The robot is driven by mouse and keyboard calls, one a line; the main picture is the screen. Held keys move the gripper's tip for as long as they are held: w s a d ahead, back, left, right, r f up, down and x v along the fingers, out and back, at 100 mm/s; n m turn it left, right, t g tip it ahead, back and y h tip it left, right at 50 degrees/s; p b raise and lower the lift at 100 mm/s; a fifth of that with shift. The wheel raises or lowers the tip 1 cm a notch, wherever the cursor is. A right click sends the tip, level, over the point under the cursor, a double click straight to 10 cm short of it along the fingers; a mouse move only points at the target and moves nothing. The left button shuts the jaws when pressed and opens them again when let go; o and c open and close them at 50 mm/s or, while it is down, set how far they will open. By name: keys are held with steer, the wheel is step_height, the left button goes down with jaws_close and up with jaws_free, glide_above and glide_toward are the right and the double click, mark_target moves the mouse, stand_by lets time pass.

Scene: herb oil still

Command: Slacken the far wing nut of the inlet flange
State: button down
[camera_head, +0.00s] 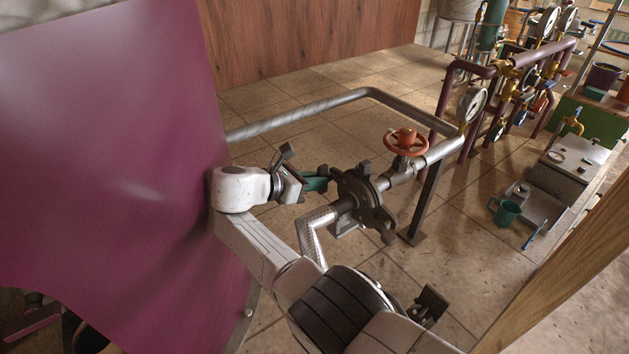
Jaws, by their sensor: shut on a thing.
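The dark inlet flange (368,208) sits on a pale metal pipe in the middle of the head view. Dark wing nuts stick out at its rim, one at the top (364,168) and one at the bottom right (388,237). My gripper (324,181), with green fingers, reaches in from the left to the flange's upper left edge. It is shut on a wing nut there; the fingers hide most of that nut. I cannot tell how loose it is.
An orange handwheel valve (405,141) stands just right of the flange, with a pressure gauge (472,104) beyond. A grey pipe rail (300,114) runs behind my gripper. A large purple surface (110,150) fills the left.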

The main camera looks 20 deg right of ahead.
mark_target(319, 169)
steer(key=shift+f, duration=0.1)
steer(key=c, duration=1.1)
jaws_free()
steer(key=shift+r, duration=0.2)
step_height(319, 169, up, 3)
steer(key=shift+r+p, duration=0.1)
steer(key=shift+p, duration=0.5)
steer(key=s+r, duration=0.3)
steer(key=s, duration=0.1)
steer(key=s+r+p, duration=0.1)
steer(key=s+r, duration=0.2)
steer(key=s, duration=0.2)
steer(key=s+r, duration=0.3)
steer(key=s, duration=0.2)
steer(key=shift+d+r+p, duration=0.1)
steer(key=shift+r+p, duration=0.1)
steer(key=shift+p, duration=0.2)
